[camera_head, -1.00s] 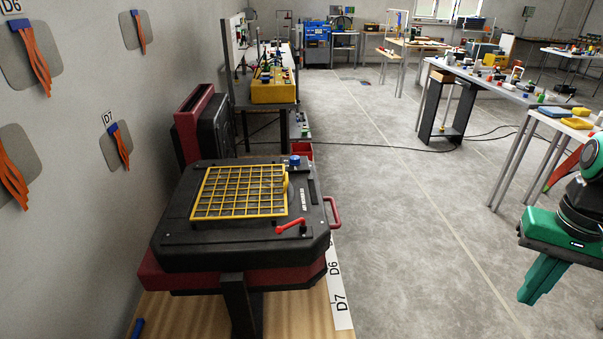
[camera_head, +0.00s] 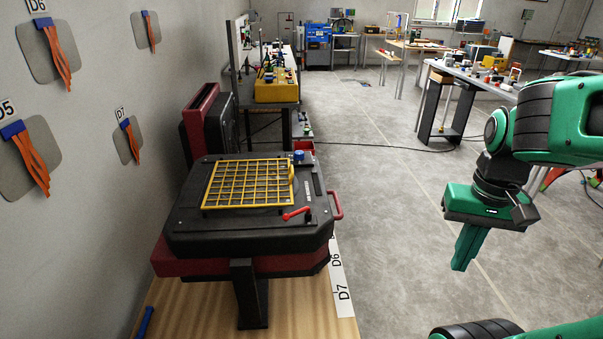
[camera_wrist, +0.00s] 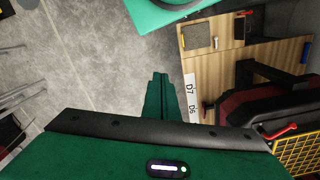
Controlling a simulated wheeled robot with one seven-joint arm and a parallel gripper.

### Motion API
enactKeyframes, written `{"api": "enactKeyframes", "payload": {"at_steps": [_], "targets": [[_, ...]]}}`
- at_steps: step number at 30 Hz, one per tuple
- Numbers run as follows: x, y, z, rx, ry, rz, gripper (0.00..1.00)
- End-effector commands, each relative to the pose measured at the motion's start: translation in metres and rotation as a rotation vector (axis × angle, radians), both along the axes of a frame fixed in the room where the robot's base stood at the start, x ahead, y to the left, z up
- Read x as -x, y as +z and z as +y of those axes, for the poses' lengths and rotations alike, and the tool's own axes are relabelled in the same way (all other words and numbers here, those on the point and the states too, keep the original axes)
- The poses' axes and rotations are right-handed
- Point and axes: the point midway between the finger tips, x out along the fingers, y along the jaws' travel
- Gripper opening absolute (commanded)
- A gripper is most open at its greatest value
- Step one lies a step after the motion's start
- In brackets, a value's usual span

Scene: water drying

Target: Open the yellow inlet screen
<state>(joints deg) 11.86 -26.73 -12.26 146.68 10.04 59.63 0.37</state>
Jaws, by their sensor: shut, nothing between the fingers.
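The yellow inlet screen (camera_head: 248,183) is a grid lying flat on top of a black machine (camera_head: 240,238) with a dark red base. A round yellow tab shows at the screen's right edge. Part of the screen also shows at the lower right of the wrist view (camera_wrist: 296,158). A red lever (camera_head: 297,213) sits in front of the screen's right corner, and a blue knob (camera_head: 299,155) is behind it. My gripper (camera_head: 463,268) is shut and empty, pointing down over the floor, well to the right of the machine. It also shows in the wrist view (camera_wrist: 160,76).
The machine stands on a wooden bench (camera_head: 190,318) with a D6/D7 label strip. A red side handle (camera_head: 336,205) sticks out on its right. A grey wall with orange-ribboned pads (camera_head: 48,52) is close on the left. The floor (camera_head: 385,220) between machine and gripper is clear.

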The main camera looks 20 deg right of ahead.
Motion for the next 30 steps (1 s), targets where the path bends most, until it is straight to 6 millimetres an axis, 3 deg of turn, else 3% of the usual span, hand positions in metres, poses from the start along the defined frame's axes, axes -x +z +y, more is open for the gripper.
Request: {"api": "enactKeyframes", "payload": {"at_steps": [4,8,17,24,30], "targets": [[0.005,0.007,0.000,0.001,-0.013,-0.015,0.00],[-0.024,0.010,0.003,-0.001,-0.064,-0.010,0.00],[-0.142,0.002,0.017,-0.084,-0.265,-0.002,0.00],[-0.234,-0.024,0.043,-0.238,-0.434,0.031,0.00],[-0.300,-0.045,0.067,-0.418,-0.587,0.090,0.00]]}}
